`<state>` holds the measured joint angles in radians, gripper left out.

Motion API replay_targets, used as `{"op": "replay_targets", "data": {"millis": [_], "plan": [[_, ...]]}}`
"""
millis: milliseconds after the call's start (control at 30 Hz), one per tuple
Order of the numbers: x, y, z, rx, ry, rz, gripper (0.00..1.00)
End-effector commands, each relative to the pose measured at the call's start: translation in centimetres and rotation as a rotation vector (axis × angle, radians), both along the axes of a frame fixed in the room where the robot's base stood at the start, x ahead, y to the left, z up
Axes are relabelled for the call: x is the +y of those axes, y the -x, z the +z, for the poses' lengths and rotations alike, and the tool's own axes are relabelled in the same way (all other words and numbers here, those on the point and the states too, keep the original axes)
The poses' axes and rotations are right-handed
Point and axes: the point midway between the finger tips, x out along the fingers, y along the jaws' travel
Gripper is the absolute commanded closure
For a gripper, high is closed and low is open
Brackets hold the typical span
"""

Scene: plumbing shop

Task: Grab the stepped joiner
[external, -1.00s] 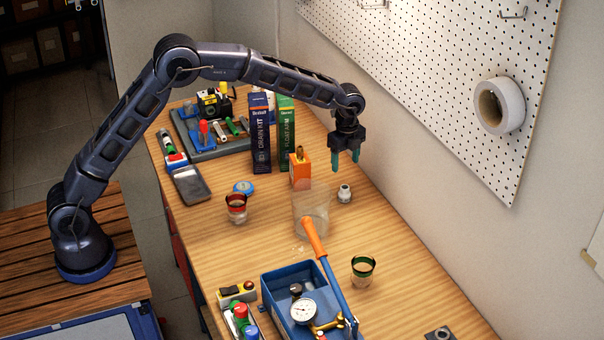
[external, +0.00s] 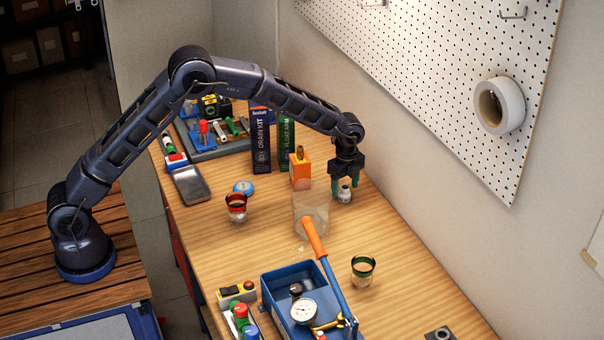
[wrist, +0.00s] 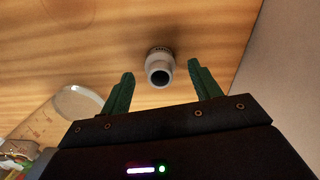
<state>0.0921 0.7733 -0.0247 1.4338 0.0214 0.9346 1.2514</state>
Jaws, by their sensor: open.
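The stepped joiner (external: 344,194) is a small grey-white fitting with a dark open bore. It stands on the wooden bench near the wall side, and it also shows in the wrist view (wrist: 160,68). My gripper (external: 345,184) is open, pointing down at the joiner, with its green fingers around the fitting's sides in the external view. In the wrist view my gripper (wrist: 163,82) has one finger to each side of the joiner, with visible gaps. Nothing is held.
A clear container (external: 310,212) and an orange box (external: 300,170) stand left of the joiner. Tall green and dark blue boxes (external: 261,140) stand behind. A blue pump tray (external: 280,300) with an orange-handled lever and a green-rimmed cup (external: 362,272) lie nearer. Bench right of the joiner is clear.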

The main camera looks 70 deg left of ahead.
Motion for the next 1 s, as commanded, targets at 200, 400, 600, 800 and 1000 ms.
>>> {"op": "replay_targets", "data": {"millis": [200,400,600,800,1000], "plan": [[0.01,-0.02,-1.76,0.000,0.000,0.000,0.37],[0.02,-0.02,-1.73,0.000,0.000,0.000,0.45],[0.03,-0.03,-1.72,0.000,0.000,0.000,0.85],[0.03,-0.03,-1.70,0.000,0.000,0.000,0.85],[0.03,-0.05,-0.88,-0.001,0.000,0.000,0.85]]}}
